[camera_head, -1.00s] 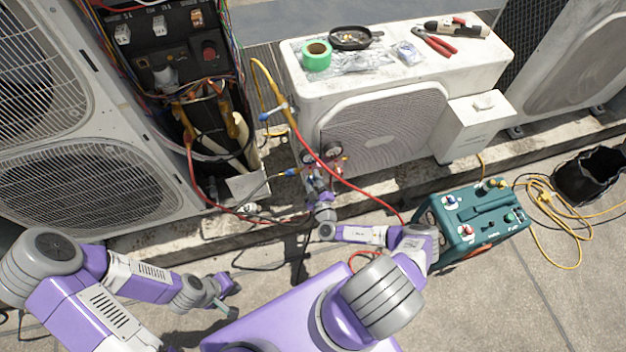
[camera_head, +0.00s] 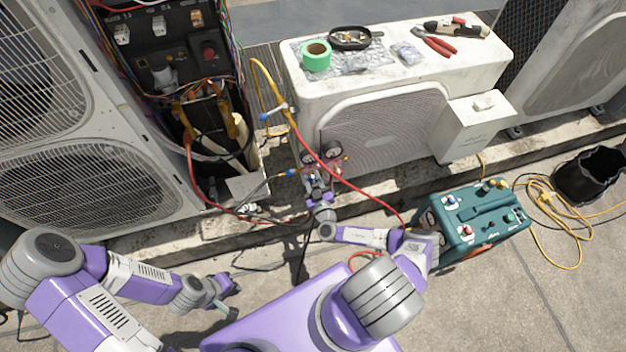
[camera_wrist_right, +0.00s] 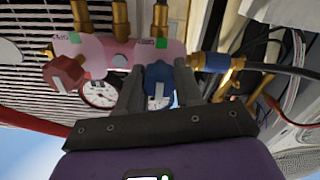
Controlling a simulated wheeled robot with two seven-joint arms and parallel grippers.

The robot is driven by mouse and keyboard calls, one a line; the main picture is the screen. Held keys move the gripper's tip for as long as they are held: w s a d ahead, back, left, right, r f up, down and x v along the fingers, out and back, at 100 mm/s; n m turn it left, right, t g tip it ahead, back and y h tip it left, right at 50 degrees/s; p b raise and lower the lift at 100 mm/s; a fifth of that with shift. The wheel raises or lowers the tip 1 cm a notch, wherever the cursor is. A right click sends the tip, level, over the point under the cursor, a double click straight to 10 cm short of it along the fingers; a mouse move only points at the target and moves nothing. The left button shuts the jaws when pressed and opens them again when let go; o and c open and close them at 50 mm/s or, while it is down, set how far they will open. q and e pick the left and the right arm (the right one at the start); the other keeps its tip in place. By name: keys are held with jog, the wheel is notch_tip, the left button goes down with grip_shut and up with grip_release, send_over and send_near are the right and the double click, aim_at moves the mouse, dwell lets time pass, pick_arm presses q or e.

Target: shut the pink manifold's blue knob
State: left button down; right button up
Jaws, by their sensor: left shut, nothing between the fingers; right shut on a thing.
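The pink manifold (camera_wrist_right: 105,55) shows in the right wrist view, with brass fittings and hoses along its top edge. Its red knob (camera_wrist_right: 67,73) is at the left. Its blue knob (camera_wrist_right: 160,85) sits between the fingers of my right gripper (camera_wrist_right: 159,90), which is shut on it. In the head view the manifold is small, beside the white condenser, and my right gripper (camera_head: 316,190) partly covers it. Round gauges (camera_head: 331,150) show above the gripper. My left gripper (camera_head: 228,300) is shut and empty, low over the paving at the left, far from the manifold.
A white condenser (camera_head: 480,70) stands behind, with green tape (camera_head: 316,56), a pan and red pliers on top. A teal machine (camera_head: 478,228) stands right of my right arm. Red hose (camera_head: 355,187) and yellow hose run near the manifold. An open electrical unit is at the left.

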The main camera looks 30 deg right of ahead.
jog(key=shift+a, duration=0.1)
jog(key=o, duration=1)
jog(key=shift+o, duration=0.2)
jog(key=p+v, duration=0.2)
jog(key=v, duration=0.5)
jog(key=shift+s, duration=0.3)
